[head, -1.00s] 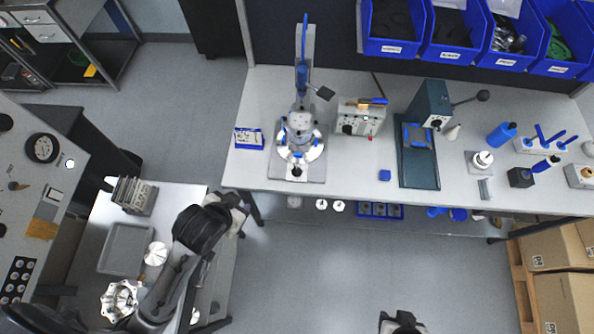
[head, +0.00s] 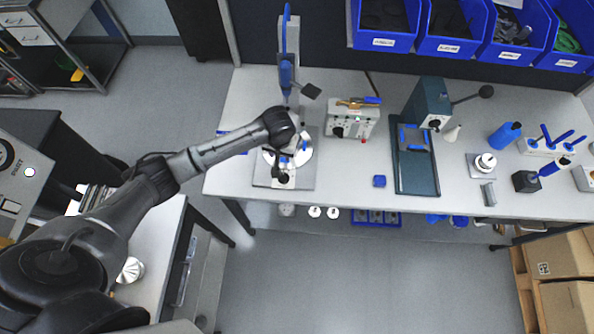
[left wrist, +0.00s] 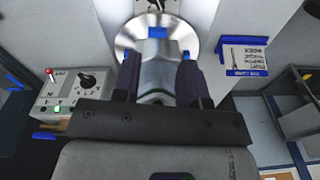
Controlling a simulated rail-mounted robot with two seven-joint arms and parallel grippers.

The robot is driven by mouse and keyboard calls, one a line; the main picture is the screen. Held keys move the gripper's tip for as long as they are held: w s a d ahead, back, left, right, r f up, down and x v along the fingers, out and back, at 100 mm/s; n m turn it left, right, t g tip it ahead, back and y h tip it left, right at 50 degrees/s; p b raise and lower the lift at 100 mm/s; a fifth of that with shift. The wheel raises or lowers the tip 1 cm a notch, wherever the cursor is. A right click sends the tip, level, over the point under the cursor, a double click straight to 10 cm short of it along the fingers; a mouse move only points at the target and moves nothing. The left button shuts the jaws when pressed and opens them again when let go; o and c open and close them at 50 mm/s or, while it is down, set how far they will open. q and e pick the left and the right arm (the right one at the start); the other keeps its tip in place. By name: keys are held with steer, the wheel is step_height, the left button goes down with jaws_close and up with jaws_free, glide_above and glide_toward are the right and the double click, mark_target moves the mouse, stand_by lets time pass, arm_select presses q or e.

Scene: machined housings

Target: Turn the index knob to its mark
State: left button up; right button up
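A bright round metal fixture (head: 302,158) stands on a grey base plate on the bench, with blue pieces at its rim. A dark knob (head: 281,177) sits at its front edge; at this size I cannot read a mark on it. In the left wrist view a dark part shows at the top (left wrist: 153,5), beyond the disc (left wrist: 126,42). My left gripper (left wrist: 159,78) is over the fixture, its two dark fingers on either side of a grey metal body (left wrist: 158,70). I cannot tell whether they touch it. In the head view my left arm hides the fingers. My right gripper is out of view.
A control box (head: 352,120) with its own dark knob (head: 338,131) stands right of the fixture. A press column with a blue handle (head: 286,75) rises behind it. A blue-and-white card (left wrist: 246,56) lies beside it. The bench front near the small blue block (head: 379,181) is mostly clear.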

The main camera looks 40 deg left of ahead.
mark_target(283, 175)
arm_select(q)
steer(key=f+n, duration=0.2)
steer(key=f, duration=0.2)
steer(key=f+n, duration=0.2)
steer(key=f, duration=0.3)
steer(key=f+n, duration=0.2)
steer(key=f, duration=0.3)
steer(key=shift+s+d+f+n+g+h+b, duration=0.1)
steer(key=shift+s+d+n+g+h+b, duration=0.2)
steer(key=shift+s+d+b, duration=0.1)
jaws_close()
